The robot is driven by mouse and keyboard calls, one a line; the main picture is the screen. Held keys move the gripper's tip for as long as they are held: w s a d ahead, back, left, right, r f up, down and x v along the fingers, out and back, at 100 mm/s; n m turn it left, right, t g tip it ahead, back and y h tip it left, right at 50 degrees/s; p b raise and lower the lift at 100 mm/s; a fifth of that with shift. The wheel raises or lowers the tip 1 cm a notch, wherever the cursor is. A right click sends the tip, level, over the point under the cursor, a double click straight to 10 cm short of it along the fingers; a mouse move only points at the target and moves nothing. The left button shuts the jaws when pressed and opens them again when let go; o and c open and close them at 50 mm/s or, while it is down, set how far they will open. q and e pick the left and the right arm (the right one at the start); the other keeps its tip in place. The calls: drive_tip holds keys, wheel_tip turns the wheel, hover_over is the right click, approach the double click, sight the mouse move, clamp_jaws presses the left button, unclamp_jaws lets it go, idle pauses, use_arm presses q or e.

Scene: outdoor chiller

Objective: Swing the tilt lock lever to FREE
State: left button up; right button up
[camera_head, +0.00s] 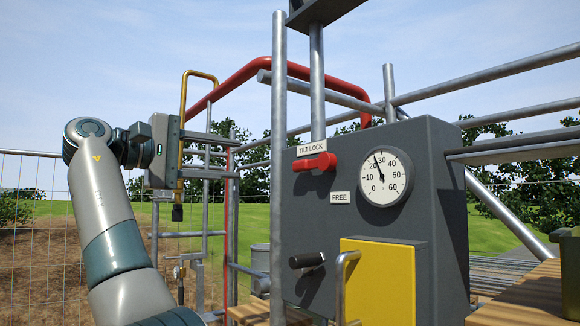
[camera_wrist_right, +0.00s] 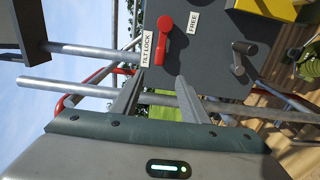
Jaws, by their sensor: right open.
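The red tilt lock lever (camera_head: 312,164) is on the dark grey panel, its grip pointing left from its round pivot, under the TILT LOCK label (camera_head: 311,148). The FREE label (camera_head: 340,197) sits below and right of the grip. My right gripper (camera_head: 236,156) is left of the lever, open and empty, its fingers pointing at the panel. In the right wrist view the lever's (camera_wrist_right: 164,42) grip end lines up with the gap between the fingertips (camera_wrist_right: 160,78), apart from them. My left gripper is not in view.
A round gauge (camera_head: 384,177) is right of the lever. Below are a black handle (camera_head: 307,260) and a yellow box (camera_head: 378,285) with a metal handle. A vertical grey post (camera_head: 278,120) stands by the panel's left edge, near the right gripper. Red and grey rails run behind.

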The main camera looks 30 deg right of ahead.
sight(297, 167)
drive_tip(key=shift+d, duration=0.1)
drive_tip(key=d+p, duration=0.2)
drive_tip(key=d, duration=0.3)
drive_tip(key=w+d+p, duration=0.1)
drive_tip(key=d+p, duration=0.1)
drive_tip(key=d, duration=0.3)
drive_tip(key=d+p, duration=0.1)
drive_tip(key=d, duration=0.4)
drive_tip(key=shift+w+d+p, duration=0.2)
drive_tip(key=shift+d+p, duration=0.1)
drive_tip(key=shift+p, duration=0.1)
drive_tip(key=shift+d, duration=0.85)
clamp_jaws()
drive_tip(key=shift+f, duration=0.1)
